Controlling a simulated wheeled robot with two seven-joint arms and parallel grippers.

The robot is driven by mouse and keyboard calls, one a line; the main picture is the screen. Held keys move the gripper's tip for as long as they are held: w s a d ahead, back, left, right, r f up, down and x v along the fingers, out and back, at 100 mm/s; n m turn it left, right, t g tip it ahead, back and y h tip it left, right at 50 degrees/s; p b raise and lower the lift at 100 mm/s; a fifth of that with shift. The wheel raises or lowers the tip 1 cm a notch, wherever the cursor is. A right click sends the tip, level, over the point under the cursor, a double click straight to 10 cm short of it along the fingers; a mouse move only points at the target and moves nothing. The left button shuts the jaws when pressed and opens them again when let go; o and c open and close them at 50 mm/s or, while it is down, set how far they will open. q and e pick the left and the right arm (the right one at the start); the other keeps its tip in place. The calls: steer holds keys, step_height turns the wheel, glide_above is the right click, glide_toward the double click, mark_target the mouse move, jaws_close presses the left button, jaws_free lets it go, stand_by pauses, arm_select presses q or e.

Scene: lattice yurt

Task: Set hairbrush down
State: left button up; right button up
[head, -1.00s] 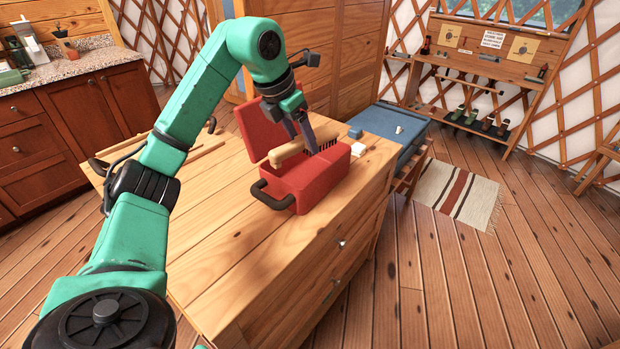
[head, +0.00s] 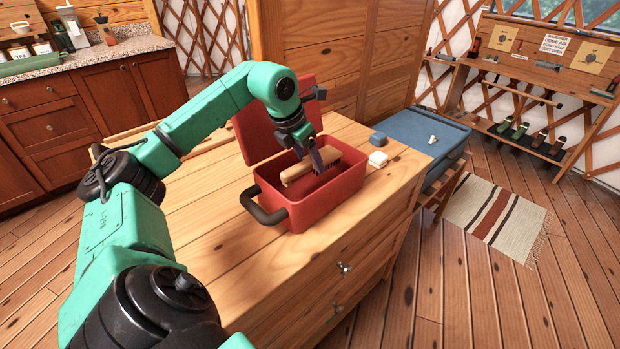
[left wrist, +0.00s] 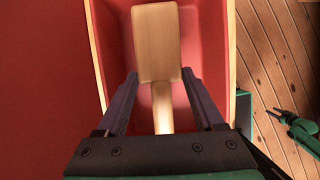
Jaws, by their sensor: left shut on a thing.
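The hairbrush (head: 296,172) is pale wood with dark bristles. It lies roughly level inside the open red box (head: 330,205), below the rim. In the left wrist view its broad wooden back (left wrist: 155,45) is over the box's red floor, with the handle running down between my fingers. My left gripper (head: 317,162) reaches down into the box and is shut on the hairbrush. I cannot tell whether the brush touches the floor of the box. A small green and dark part at the right of the wrist view may be my right gripper (left wrist: 284,115); its jaws are unclear.
A white block (head: 378,159) and a small blue block (head: 378,139) lie right of the box. The wooden top (head: 210,215) is bare at left.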

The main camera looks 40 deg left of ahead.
arm_select(q)
step_height(320, 180, down, 6)
steer(key=shift+s+b, duration=0.1)
steer(key=shift+b, duration=0.4)
arm_select(e)
steer(key=shift+w+f, duration=0.7)
steer(key=shift+w, duration=0.2)
arm_select(q)
steer(key=o, duration=1.4)
steer(key=shift+f, duration=0.1)
arm_select(e)
steer(key=shift+s, duration=0.2)
